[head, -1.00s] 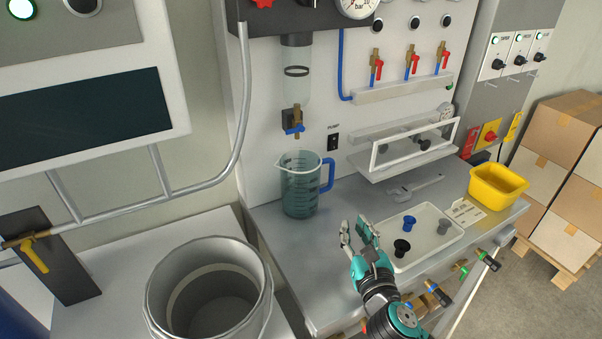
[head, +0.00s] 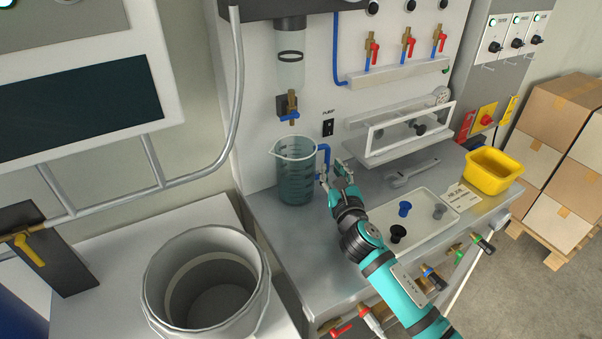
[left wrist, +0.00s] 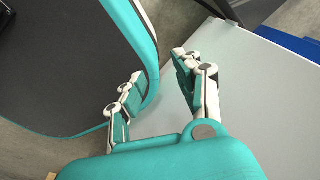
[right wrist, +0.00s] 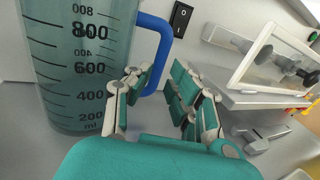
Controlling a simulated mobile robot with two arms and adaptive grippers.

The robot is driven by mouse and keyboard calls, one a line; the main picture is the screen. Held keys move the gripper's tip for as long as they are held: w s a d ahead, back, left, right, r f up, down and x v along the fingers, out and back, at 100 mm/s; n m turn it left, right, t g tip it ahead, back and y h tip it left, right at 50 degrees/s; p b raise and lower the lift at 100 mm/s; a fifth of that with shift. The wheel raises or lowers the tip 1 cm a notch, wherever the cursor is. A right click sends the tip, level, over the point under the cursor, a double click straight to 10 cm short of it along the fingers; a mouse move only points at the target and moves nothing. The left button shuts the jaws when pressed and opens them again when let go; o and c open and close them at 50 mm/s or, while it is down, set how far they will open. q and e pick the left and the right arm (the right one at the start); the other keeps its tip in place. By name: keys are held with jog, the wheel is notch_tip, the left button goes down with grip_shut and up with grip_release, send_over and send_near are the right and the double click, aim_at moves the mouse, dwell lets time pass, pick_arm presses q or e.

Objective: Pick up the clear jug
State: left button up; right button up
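The clear jug (head: 295,177) stands upright on the metal bench under the hanging clear cylinder. It has dark volume marks and a blue handle on its right side. In the right wrist view the jug (right wrist: 75,65) fills the left part, and its blue handle (right wrist: 160,35) shows just beyond the fingertips. My right gripper (head: 337,172) is open beside the handle; I cannot tell whether a finger touches it. The fingers also show in the right wrist view (right wrist: 158,85). My left gripper (left wrist: 155,80) is open and empty, away from the jug.
A blue-handled valve (head: 289,115) hangs above the jug. A tray (head: 420,222) with small stoppers, a wrench (head: 410,173) and a yellow bin (head: 492,171) lie to the right. A large bucket (head: 160,290) stands front left. Bench between bucket and tray is clear.

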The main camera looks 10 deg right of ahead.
aim_at(328, 162)
jog(key=w, duration=0.4)
jog(key=shift+a+f, duration=0.15)
jog(key=shift+a, duration=0.1)
jog(key=shift+w, duration=0.4)
grip_shut()
pick_arm(q)
jog(key=shift+s+a+f, duration=0.1)
jog(key=shift+s+a, duration=0.1)
jog(key=shift+s, duration=0.5)
